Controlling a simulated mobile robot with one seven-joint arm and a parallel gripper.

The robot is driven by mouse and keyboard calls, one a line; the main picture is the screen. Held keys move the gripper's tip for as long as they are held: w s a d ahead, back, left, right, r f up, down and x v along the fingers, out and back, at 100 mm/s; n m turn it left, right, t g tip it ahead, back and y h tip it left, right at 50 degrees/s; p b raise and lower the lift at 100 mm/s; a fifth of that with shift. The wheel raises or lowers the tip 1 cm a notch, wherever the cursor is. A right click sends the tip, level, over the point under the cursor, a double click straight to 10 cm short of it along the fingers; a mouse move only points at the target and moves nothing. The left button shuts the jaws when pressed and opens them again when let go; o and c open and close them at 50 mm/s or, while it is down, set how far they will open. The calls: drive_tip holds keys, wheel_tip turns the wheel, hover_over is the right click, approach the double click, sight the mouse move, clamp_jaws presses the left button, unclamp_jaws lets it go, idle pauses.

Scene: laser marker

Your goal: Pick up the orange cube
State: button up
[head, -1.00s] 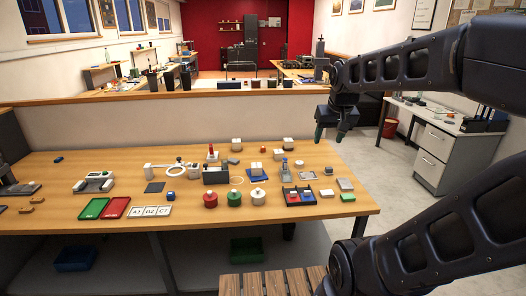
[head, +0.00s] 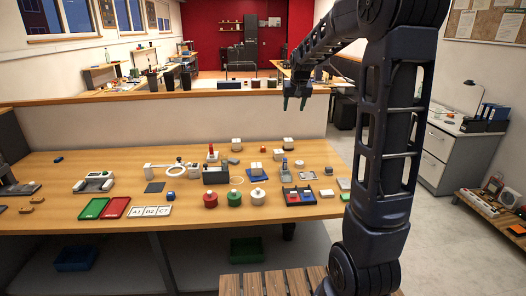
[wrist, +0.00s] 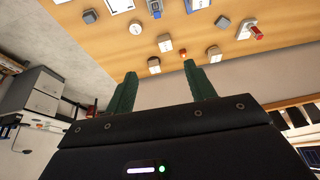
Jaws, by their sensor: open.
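A small orange-red cube (head: 263,149) lies on the wooden table (head: 110,226), toward its back edge, between pale blocks. It also shows as a small spot in the wrist view (wrist: 181,52), near the table edge and between the fingertips in the picture. It is too small to make out its faces. My gripper (head: 294,103) hangs in the air above and beyond the back of the table, fingers pointing down, clear of the cube. In the wrist view my gripper (wrist: 160,72) has its two green fingers wide apart with nothing between them.
Pale blocks (head: 236,144) (head: 288,143) stand near the cube. Red, green and pale jars (head: 235,198), a dark tray (head: 299,197) and a magnifier (head: 173,170) are farther forward. A low partition (head: 90,128) runs behind the table.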

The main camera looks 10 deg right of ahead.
drive_tip(key=w+a+f, duration=0.2)
drive_tip(key=w+f, duration=0.3)
drive_tip(key=w, duration=0.4)
drive_tip(key=w+a+f, duration=0.2)
drive_tip(key=w+f, duration=0.4)
drive_tip(key=w, duration=0.4)
approach(263, 147)
drive_tip(key=x, duration=0.8)
drive_tip(key=shift+w+f, duration=0.25)
drive_tip(key=shift+f, duration=0.05)
drive_tip(key=shift+c, duration=0.2)
drive_tip(key=c, duration=1)
